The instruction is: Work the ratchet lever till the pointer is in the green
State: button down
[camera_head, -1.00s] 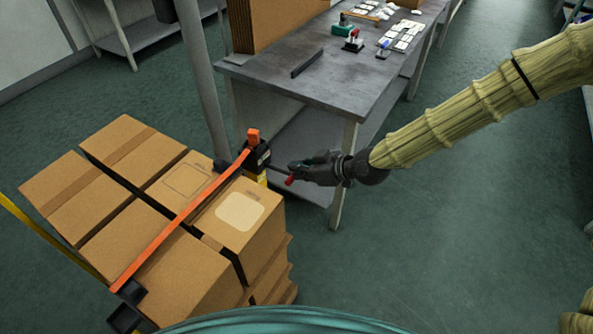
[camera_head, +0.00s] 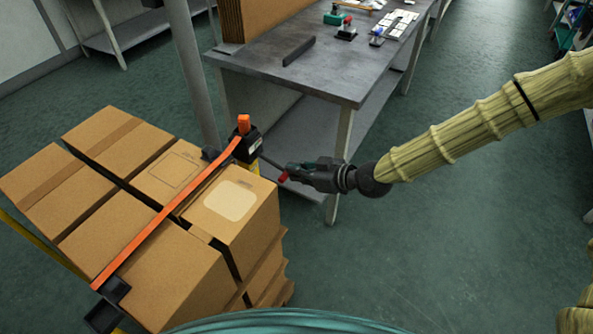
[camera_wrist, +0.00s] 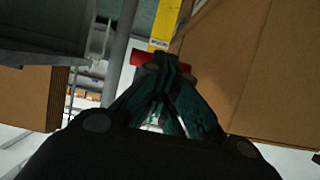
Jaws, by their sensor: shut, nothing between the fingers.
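The ratchet (camera_head: 250,148) is a dark block with an orange top, at the far right end of an orange strap (camera_head: 165,213) over stacked cartons. Its lever (camera_head: 270,162) is a thin dark rod slanting down to the right, ending in a red grip (camera_head: 283,177). My gripper (camera_head: 291,171) is shut and empty, with its fingertips right at the red grip. In the wrist view, the red grip (camera_wrist: 118,76) lies across just beyond the shut fingertips (camera_wrist: 160,62); I cannot tell whether they touch. No pointer or green zone can be made out.
Cartons (camera_head: 232,208) fill the left front. A grey workbench (camera_head: 330,82) with small items stands close behind my gripper, its leg (camera_head: 338,185) near it. A grey post (camera_head: 192,75) rises behind the ratchet. The floor (camera_head: 440,230) to the right is clear.

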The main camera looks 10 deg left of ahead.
jog(key=shift+f, duration=0.1)
dwell(0.6)
jog(key=r+p+v, duration=0.1)
jog(key=r+v, duration=0.1)
jog(key=v, duration=1.1)
jog(key=shift+w+a+p, duration=0.15)
jog(key=shift+a+p, duration=0.2)
dwell(0.5)
